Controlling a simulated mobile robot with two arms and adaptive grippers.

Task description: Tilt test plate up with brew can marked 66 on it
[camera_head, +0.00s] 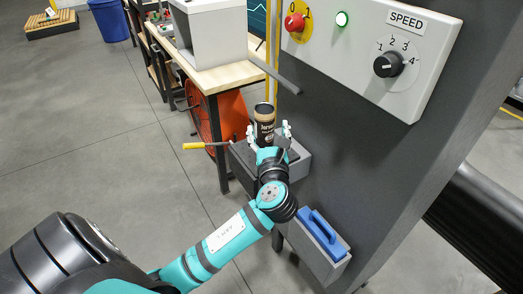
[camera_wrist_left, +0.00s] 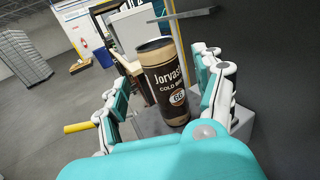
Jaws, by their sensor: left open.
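The brew can (camera_head: 264,122) is dark with a tan band; in the left wrist view its label (camera_wrist_left: 168,85) reads "Jorvask COLD BREW" with 66. It stands upright on the grey test plate (camera_head: 241,152), on a ledge at the side of the dark machine. A lever with a yellow handle (camera_head: 205,146) sticks out left of the plate. My left gripper (camera_head: 268,133) is open, with its fingers on either side of the can. The gripper hides part of the plate and the can's base. My right gripper is out of view.
A grey bar (camera_head: 275,74) juts out near the can. A blue-handled block (camera_head: 324,233) sits lower right.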

